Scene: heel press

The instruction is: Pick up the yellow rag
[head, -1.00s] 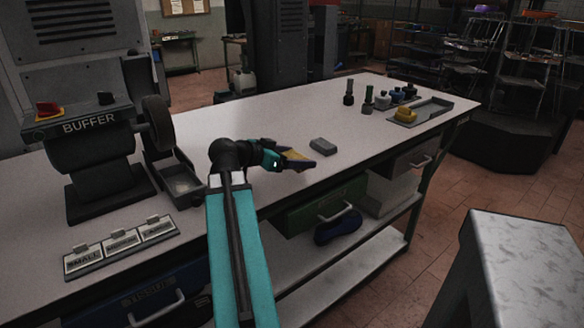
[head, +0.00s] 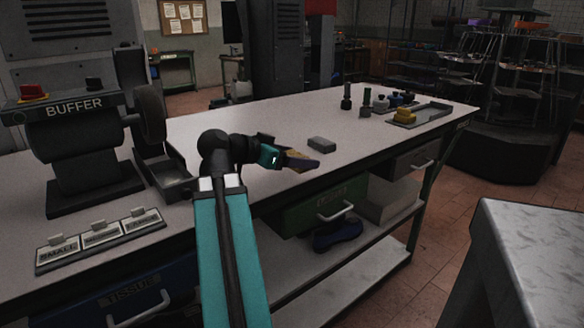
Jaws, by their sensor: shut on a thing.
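My gripper (head: 285,158) is over the near edge of the white-topped workbench (head: 250,120), at the middle of the view. It is shut on a small yellowish-tan thing, which looks like the yellow rag (head: 297,156). A dark finger covers part of the rag. Whether the rag touches the bench top is hard to tell.
A grey block (head: 322,144) lies just right of my gripper. Several bottles (head: 365,103) stand near the grey tray (head: 432,113). The buffer machine (head: 85,150) and a row of labelled blocks (head: 100,240) are at left. A grey surface (head: 535,255) is at lower right.

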